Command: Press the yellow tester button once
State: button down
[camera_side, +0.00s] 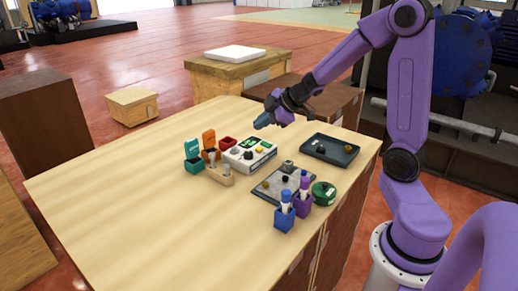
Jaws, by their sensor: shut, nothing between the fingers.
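The tester is a white box (234,166) with green panels and dark knobs, in the middle of the wooden table. A small yellow button (260,150) shows on its top, towards the right side. My gripper (261,124) is shut and empty. It is in the air above and behind the tester, apart from the button. The button's exact state is too small to tell.
Left of the tester stand teal (194,165) and orange (209,156) open-lidded boxes, a red box (228,142) and a wooden holder (220,177). Right are a dark tray (330,150), a grey plate (268,188), a green round item (324,192), and blue (284,219) and purple (302,207) holders. The table's left is clear.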

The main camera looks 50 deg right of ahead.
jog(key=shift+f, duration=2.5)
jog(key=shift+f, duration=0.15)
dwell(0.4)
jog(key=shift+f, duration=0.3)
jog(key=shift+f, duration=0.5)
dwell(0.7)
jog(key=shift+r, duration=0.95)
jog(key=shift+r, duration=2.5)
